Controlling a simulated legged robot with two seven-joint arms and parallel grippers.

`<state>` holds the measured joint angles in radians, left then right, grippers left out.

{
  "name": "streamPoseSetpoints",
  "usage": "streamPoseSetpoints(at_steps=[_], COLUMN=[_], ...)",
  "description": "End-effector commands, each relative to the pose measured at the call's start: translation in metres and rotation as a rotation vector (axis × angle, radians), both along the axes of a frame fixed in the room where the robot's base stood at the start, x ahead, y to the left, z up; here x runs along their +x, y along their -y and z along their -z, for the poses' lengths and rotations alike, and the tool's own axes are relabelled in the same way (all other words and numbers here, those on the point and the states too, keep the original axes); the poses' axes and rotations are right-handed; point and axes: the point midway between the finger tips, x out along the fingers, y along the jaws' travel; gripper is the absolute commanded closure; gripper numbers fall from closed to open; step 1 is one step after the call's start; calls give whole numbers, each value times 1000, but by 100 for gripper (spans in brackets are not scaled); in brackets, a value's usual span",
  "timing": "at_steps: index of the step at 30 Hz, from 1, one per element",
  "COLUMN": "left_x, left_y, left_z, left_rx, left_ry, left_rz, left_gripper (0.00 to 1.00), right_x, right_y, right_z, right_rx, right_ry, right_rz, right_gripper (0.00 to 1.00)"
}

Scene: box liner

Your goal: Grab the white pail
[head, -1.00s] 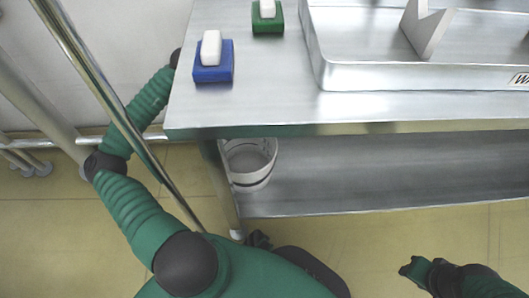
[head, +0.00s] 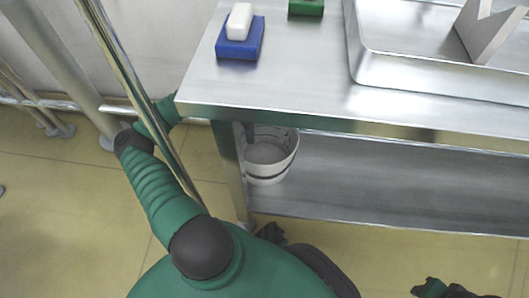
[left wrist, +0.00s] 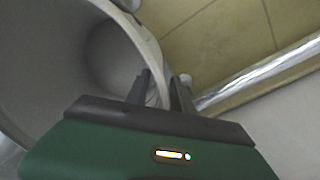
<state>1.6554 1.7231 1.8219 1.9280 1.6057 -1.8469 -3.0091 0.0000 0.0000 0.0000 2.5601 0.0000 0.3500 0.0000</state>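The white pail (head: 268,171) stands on the lower shelf under the table's left end, its open top facing up. My left arm reaches around behind the table's left corner. A dark finger of my left gripper (head: 250,133) shows at the pail's back rim. In the left wrist view, the two fingers of my left gripper (left wrist: 160,92) point at the pail's rim (left wrist: 147,38), one on the inner side and one on the outer side, with a gap between them. A dark green part of my right arm shows at the bottom right edge; its fingers cannot be made out.
The metal table (head: 310,85) carries a blue block (head: 240,48) with a white bar, a green block (head: 306,8) and a metal tray (head: 420,75). The lower shelf (head: 390,190) is clear right of the pail. A shiny pole (head: 125,75) stands left of the table.

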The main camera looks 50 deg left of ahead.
Motion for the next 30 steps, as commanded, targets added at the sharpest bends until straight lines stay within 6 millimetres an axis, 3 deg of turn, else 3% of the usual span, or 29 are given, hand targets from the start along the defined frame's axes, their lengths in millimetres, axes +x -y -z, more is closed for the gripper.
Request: streamPoseSetpoints(at_steps=[1,6,30], left_x=[0,0,0], left_y=[0,0,0], left_z=[0,0,0], left_rx=[0,-1,-1], left_ry=[0,0,0], left_rz=[0,0,-1], left_gripper=[79,100,100], right_x=[0,0,0], right_y=[0,0,0], right_z=[0,0,0], right_rx=[0,0,0], right_ry=[0,0,0], right_rz=[0,0,0], right_gripper=[64,64,64])
